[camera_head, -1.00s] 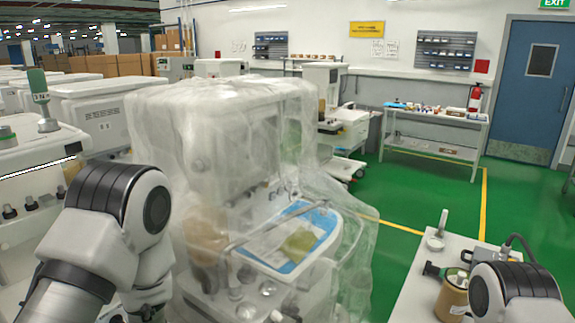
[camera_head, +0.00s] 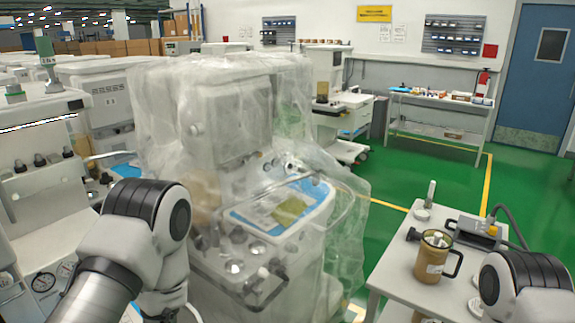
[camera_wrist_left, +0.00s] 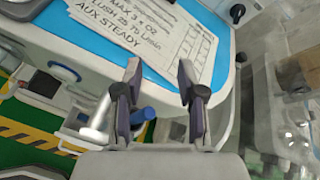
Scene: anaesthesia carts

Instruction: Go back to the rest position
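My left gripper (camera_wrist_left: 158,90) shows in the left wrist view with its two fingers spread apart and nothing between them. It hangs before a machine's blue worktop (camera_wrist_left: 150,62) bearing a white handwritten sheet (camera_wrist_left: 165,30). In the head view only my left arm shows at lower left, and its gripper is hidden. My right arm shows at the lower right edge, with its gripper out of the picture.
An anaesthesia cart under clear plastic (camera_head: 225,120) stands in the middle. A small table (camera_head: 390,260) at right holds a brown mug (camera_head: 432,258) and a grey device (camera_head: 478,232). Another cart (camera_head: 38,180) stands close at left. Green floor (camera_head: 400,185) is free behind the small table.

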